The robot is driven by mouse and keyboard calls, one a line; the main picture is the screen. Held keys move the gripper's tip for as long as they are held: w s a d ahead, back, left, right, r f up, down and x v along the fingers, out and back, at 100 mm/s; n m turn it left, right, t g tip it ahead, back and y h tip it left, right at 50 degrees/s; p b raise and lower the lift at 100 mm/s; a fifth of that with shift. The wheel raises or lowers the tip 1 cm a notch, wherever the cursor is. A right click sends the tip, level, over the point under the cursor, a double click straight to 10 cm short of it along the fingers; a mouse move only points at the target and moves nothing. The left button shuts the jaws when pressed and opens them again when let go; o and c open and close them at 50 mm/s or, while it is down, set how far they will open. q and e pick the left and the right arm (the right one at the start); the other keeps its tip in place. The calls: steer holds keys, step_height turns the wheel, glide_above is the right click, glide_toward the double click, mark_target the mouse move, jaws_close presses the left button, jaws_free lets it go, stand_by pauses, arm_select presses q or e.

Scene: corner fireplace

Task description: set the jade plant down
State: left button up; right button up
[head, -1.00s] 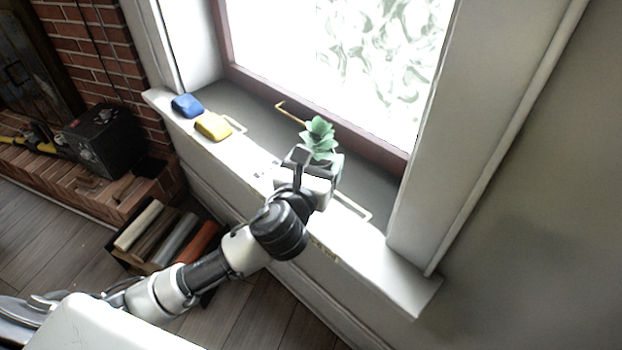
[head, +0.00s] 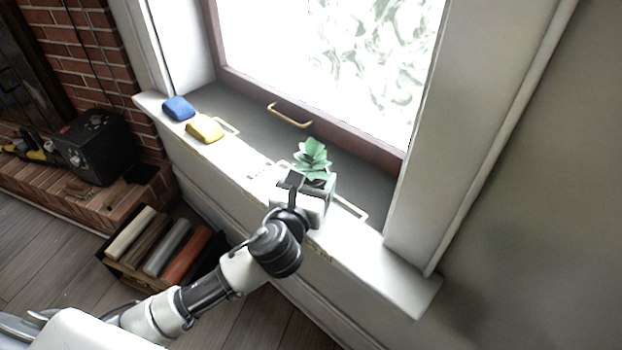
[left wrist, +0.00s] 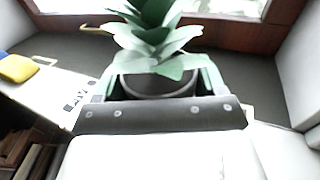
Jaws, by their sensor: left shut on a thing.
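The jade plant (head: 313,156) has pointed green leaves; in the left wrist view its leaves (left wrist: 155,45) rise from a dark round pot (left wrist: 160,82). My left gripper (head: 308,180) is shut on the pot, with a finger on each side. It is over the window sill (head: 375,250), right of the middle. The pot's base is hidden behind the gripper, so I cannot tell whether it touches the sill. My right gripper is not in view.
A blue object (head: 178,108) and a yellow object (head: 205,129) lie on the sill's left part. A brass handle (head: 289,116) sticks out from the window frame. A box of rolls (head: 165,250) stands on the floor, near a black box (head: 97,146) on the brick hearth.

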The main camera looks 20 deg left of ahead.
arm_select(q)
steer(key=shift+f, duration=0.1)
steer(key=o, duration=1)
